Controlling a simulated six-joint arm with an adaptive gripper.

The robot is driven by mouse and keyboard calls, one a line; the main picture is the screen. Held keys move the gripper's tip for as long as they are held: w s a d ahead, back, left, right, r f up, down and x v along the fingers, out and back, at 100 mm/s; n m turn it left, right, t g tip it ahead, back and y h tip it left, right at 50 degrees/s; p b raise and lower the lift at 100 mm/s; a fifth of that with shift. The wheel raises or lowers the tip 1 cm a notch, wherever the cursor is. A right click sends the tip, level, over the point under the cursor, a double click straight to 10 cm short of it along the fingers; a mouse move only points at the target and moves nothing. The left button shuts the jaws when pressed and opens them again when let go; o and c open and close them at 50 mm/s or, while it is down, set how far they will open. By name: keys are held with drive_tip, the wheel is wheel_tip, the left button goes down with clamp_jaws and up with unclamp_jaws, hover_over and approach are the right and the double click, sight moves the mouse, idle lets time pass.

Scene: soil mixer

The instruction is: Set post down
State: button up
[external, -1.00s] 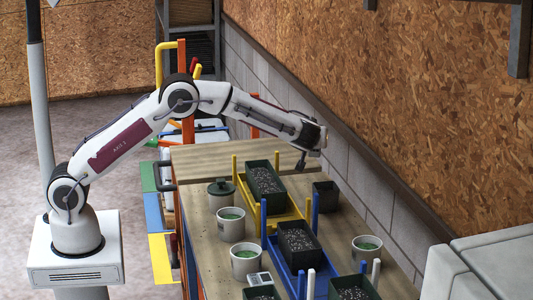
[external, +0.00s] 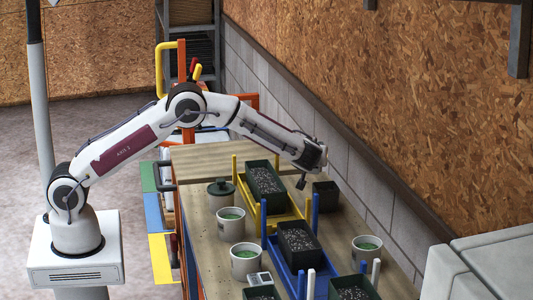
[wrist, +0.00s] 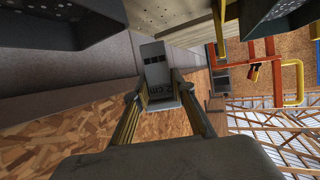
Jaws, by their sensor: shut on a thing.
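My gripper (external: 302,181) points down above the bench, near the small dark square pot at the back right. In the wrist view its two fingers (wrist: 160,98) are shut on a pale grey block-like piece (wrist: 156,66) with dark slots and a printed label. I take this piece for the post, though its full shape is hidden. In the external view the held piece is too small to tell from the fingertips.
A yellow rack (external: 283,217) and a blue rack (external: 279,255) with corner posts hold dark soil trays. A square pot (external: 325,195), several white pots (external: 231,226) and a lidded dark pot (external: 220,191) stand around. The rear benchtop (external: 215,160) is clear. A block wall runs along the right.

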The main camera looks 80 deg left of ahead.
sight(313, 172)
drive_tip(key=shift+f, duration=0.75)
drive_tip(key=shift+f, duration=1.85)
drive_tip(key=shift+f, duration=0.65)
